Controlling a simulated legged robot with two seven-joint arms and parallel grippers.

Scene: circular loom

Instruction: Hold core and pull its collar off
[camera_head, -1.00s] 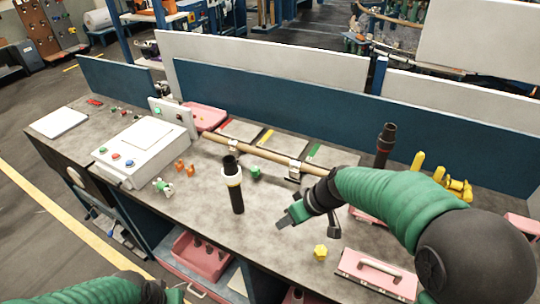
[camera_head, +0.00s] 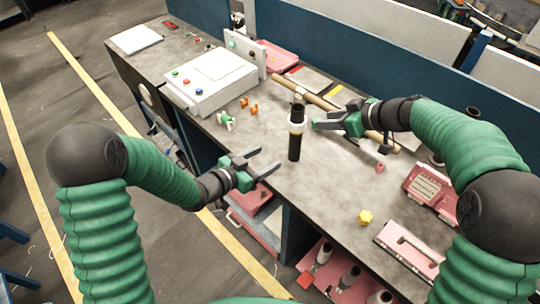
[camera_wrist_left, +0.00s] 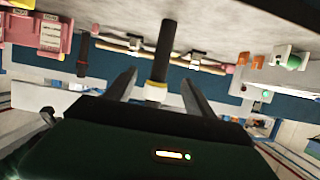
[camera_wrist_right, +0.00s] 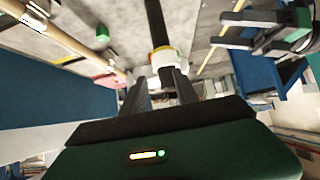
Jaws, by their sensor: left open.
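The core (camera_head: 294,147) is a dark upright rod on the bench in the head view. Its white collar (camera_head: 296,124), with a yellow band, sits around its upper part. My left gripper (camera_head: 273,164) is open and empty, left of the core's lower part. In the left wrist view the core (camera_wrist_left: 165,50) and collar (camera_wrist_left: 155,91) show between its spread fingers. My right gripper (camera_head: 317,124) is at collar height, just right of the collar. In the right wrist view its fingers are close together at the collar (camera_wrist_right: 164,60); whether they grip it is unclear.
A white control box (camera_head: 212,90) stands to the left, with small orange and green parts near it. A wooden rod (camera_head: 318,101) lies behind the core. A yellow knob (camera_head: 365,217) and a pink case (camera_head: 428,187) are to the right. Bare bench lies around the core.

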